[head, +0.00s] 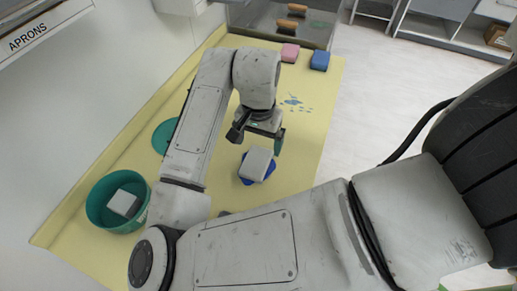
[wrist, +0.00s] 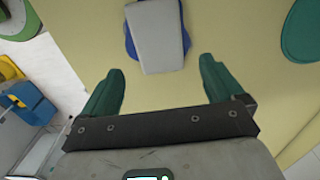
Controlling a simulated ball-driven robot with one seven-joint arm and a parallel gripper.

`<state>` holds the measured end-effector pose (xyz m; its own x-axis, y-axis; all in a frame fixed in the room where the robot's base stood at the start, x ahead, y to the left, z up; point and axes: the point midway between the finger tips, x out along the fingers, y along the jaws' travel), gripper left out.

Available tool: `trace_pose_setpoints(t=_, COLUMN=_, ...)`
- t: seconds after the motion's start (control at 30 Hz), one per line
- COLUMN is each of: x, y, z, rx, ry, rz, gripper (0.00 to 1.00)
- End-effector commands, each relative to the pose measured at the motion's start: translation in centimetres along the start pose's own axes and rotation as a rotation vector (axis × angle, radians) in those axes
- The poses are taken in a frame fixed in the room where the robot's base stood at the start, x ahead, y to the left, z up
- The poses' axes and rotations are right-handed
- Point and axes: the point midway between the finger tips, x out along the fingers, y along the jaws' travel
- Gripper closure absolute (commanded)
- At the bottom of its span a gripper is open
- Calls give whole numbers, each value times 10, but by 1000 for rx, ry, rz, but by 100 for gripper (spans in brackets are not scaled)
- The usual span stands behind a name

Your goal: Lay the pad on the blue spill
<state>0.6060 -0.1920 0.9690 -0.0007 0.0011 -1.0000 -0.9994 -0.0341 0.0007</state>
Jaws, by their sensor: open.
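A light grey pad (head: 257,163) lies on a blue patch, the blue spill (head: 243,180), on the yellow surface. The spill's edges show around the pad, so the pad covers most but not all of it. In the wrist view the pad (wrist: 158,38) is just beyond my fingertips, with a blue edge of the spill (wrist: 130,45) at its left. My gripper (head: 257,139) is open above and just behind the pad. In the wrist view its two green fingers (wrist: 160,80) are wide apart with nothing between them.
A green bowl (head: 98,214) with another grey pad (head: 123,203) inside stands at the front left. A flat green disc (head: 162,137) lies behind it. Pink (head: 290,53) and blue (head: 320,60) blocks sit at the back. Blue splashes (head: 293,101) mark the surface beyond my gripper.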

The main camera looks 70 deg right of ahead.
Motion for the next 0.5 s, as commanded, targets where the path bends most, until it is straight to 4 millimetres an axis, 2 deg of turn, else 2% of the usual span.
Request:
trace_pose_setpoints(t=0.1, x=-25, y=0, z=-1, rx=3, ry=1, rz=-3, gripper=6)
trace_pose_setpoints(t=0.23, x=-47, y=0, z=0, rx=2, ry=0, rz=-3, gripper=6)
trace_pose_setpoints(t=0.5, x=-67, y=0, z=0, rx=1, ry=0, rz=-1, gripper=6)
